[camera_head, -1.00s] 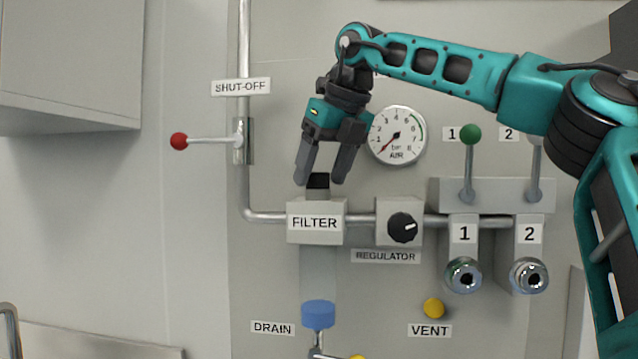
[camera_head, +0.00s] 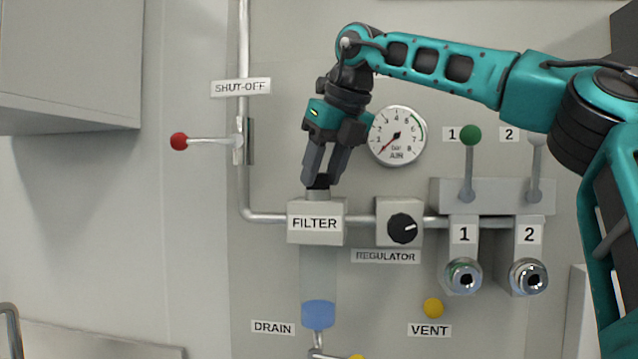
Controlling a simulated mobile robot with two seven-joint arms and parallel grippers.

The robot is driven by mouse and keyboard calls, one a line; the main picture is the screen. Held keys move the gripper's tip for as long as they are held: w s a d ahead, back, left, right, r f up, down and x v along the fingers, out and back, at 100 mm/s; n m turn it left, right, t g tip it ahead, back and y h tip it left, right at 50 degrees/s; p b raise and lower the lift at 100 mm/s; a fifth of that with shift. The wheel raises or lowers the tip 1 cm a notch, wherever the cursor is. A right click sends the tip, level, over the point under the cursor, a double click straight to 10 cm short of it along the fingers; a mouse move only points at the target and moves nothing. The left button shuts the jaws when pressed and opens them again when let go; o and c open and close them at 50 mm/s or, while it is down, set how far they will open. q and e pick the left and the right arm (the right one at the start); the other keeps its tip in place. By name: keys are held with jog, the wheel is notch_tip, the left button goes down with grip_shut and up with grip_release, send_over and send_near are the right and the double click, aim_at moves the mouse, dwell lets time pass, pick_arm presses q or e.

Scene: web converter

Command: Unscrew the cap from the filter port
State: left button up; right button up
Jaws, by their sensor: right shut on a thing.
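The filter block (camera_head: 315,236) with its FILTER label is on the wall panel, below and left of the gauge. A short grey port neck (camera_head: 318,195) stands on its top. The dark cap (camera_head: 319,182) is on that neck, mostly hidden between my fingers. My right gripper (camera_head: 319,178) comes down from above, slightly tilted, and is shut on the cap. I cannot tell from this view whether the cap has turned. My left gripper is not in view.
The shut-off lever (camera_head: 205,141) with a red knob points left. The pressure gauge (camera_head: 397,136) is close to the right of my gripper. The regulator knob (camera_head: 402,228) and the green-knobbed lever (camera_head: 470,150) are farther right. A grey cabinet (camera_head: 70,60) is at upper left.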

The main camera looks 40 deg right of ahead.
grip_shut()
jog(key=n, duration=0.1)
jog(key=n+y, duration=0.2)
jog(key=n, duration=0.1)
jog(key=shift+d, duration=0.25)
jog(key=n, duration=0.1)
jog(key=n+y, duration=0.1)
jog(key=n, duration=0.1)
jog(key=shift+d+g+y, duration=0.2)
jog(key=shift+g+y, duration=0.1)
jog(key=shift+g, duration=0.1)
jog(key=shift+s+a+r+n, duration=0.15)
jog(key=shift+a+r+n, duration=0.15)
jog(key=shift+n, duration=0.2)
